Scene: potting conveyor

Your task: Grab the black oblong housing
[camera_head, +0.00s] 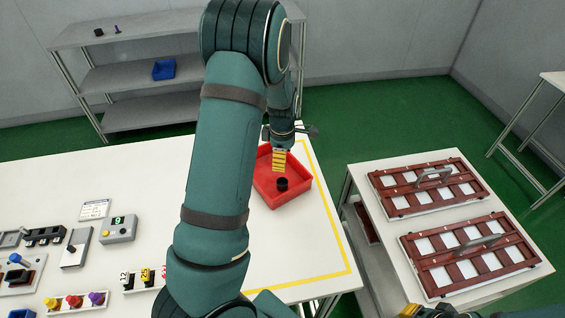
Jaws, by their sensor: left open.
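A small black piece (282,184) sits inside the red bin (268,190) on the white table; it is small in the picture, and I cannot tell whether it is the oblong housing. My left gripper (279,168) hangs over the bin with its yellow-striped fingers pointing down, just above and behind the black piece. It is open, and the fingers overlap in this view, so contact cannot be told. A longer black block (45,236) with notches lies at the table's left side.
Control boxes and colored knobs (74,301) stand at the table's left. A side table at right holds two brown frames with white squares (470,255). A grey shelf (130,77) with a blue bin (164,69) stands behind. My left arm hides the table's middle.

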